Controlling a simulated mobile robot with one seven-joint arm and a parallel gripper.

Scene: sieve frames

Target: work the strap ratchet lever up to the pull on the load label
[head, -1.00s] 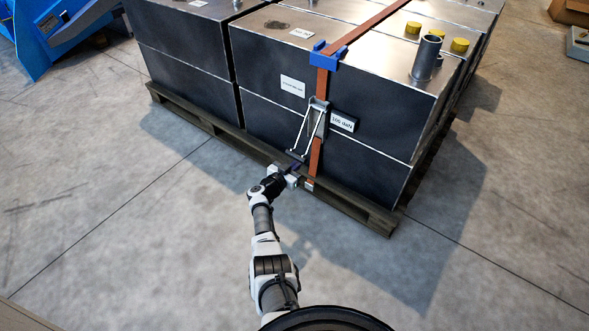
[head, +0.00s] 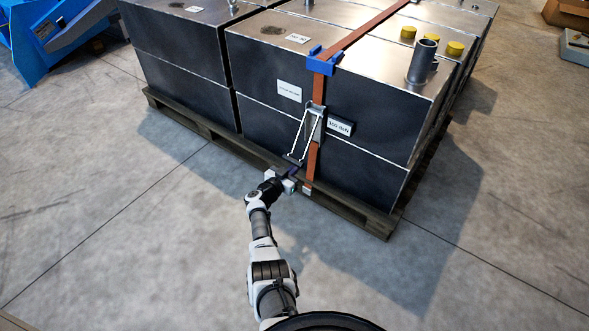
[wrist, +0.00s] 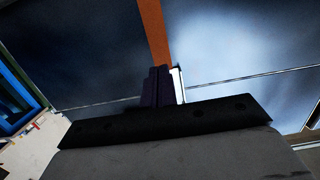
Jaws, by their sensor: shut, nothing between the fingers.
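An orange strap (head: 313,155) runs over the dark metal load and down its front face. The ratchet (head: 315,123) sits on the strap, and its wire-framed lever (head: 301,137) slants out and down to the left.
The load stands on a wooden pallet (head: 352,213). A blue corner protector (head: 323,61) guides the strap over the top edge. A white label (head: 289,91) is left of the strap. Blue machinery (head: 30,45) stands at far left. The concrete floor in front is clear.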

